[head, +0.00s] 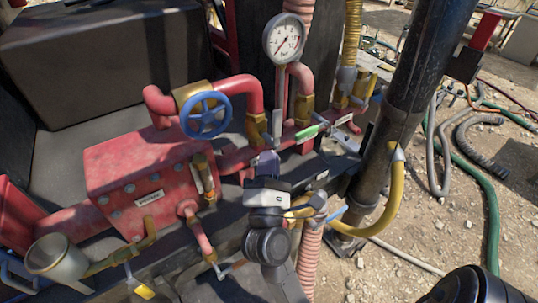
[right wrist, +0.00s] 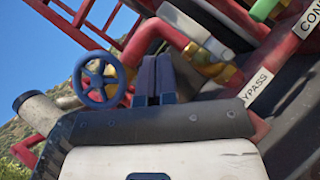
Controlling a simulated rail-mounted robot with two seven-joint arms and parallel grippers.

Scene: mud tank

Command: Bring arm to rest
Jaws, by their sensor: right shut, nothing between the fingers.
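My right gripper (head: 266,160) is in the middle of the head view, in front of the red pipework. Its dark fingers are together and empty; they also show in the right wrist view (right wrist: 155,75). In the head view, the blue handwheel (head: 205,115) is up and left of the fingers, apart from them in the picture. The handwheel is also left of the fingers in the right wrist view (right wrist: 100,78). Whether the fingers touch the pipe behind them cannot be told. My left gripper is not in view.
A red pump box (head: 150,180) stands left of my right gripper. A pressure gauge (head: 284,38) rises above it. A green-handled valve (head: 312,132) and yellow hose (head: 385,210) are to the right. A dark post (head: 415,75) stands further right, beside open gravel ground (head: 440,240).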

